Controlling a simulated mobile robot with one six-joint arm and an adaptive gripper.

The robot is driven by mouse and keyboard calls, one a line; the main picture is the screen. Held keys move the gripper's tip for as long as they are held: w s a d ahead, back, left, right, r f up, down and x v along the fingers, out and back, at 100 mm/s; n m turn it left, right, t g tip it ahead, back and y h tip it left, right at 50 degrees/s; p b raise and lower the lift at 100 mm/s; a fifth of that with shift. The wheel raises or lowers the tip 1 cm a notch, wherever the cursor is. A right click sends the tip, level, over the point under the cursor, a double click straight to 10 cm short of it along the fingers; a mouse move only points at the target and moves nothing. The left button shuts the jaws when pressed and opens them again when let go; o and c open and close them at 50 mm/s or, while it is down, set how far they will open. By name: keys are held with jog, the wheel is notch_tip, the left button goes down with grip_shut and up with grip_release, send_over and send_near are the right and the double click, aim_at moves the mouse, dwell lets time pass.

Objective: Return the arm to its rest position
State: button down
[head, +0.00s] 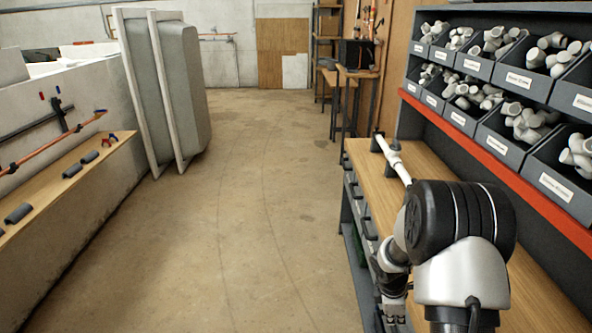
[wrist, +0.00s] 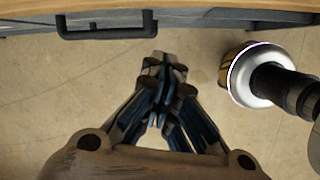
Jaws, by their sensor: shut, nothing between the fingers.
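My arm rises at the lower right of the head view and is bent, with its dark, rounded joint beside the workbench. My gripper (head: 393,308) hangs low at the bench's left side, pointing down. In the wrist view my gripper (wrist: 165,66) has its fingers drawn together at the tips, with nothing between them. Floor shows behind the fingers, and they appear apart from the bench front.
The workbench (head: 420,172) has drawers with dark handles; one handle (wrist: 107,27) is close above the fingers. A white pipe (head: 393,158) lies on the bench. Bins of fittings (head: 520,75) stand above. A low wall shelf (head: 75,180) is left. The floor (head: 230,200) between is clear.

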jog(key=s+a+r+m+t+b, duration=0.1)
jog(key=s+a+r+m, duration=0.15)
jog(key=r, duration=0.45)
jog(key=s+a+r+m, duration=0.2)
jog(key=s+r+m, duration=0.15)
jog(key=r, duration=0.35)
jog(key=s+a+r+m+t+b, duration=0.15)
jog(key=s+r, duration=0.25)
jog(key=r, duration=0.4)
jog(key=s+a+r+m+y+b, duration=0.1)
jog(key=s+a+m, duration=0.3)
jog(key=s, duration=0.4)
jog(key=s+a+r+m+t+y, duration=0.1)
jog(key=s+a+r+m+y, duration=0.1)
jog(key=s, duration=0.6)
jog(key=shift+s+a+r+m+b, duration=0.35)
jog(key=shift+a+r+m, duration=0.25)
jog(key=shift+a+m, duration=0.4)
jog(key=c, duration=2.4)
grip_release()
jog(key=shift+t, duration=0.25)
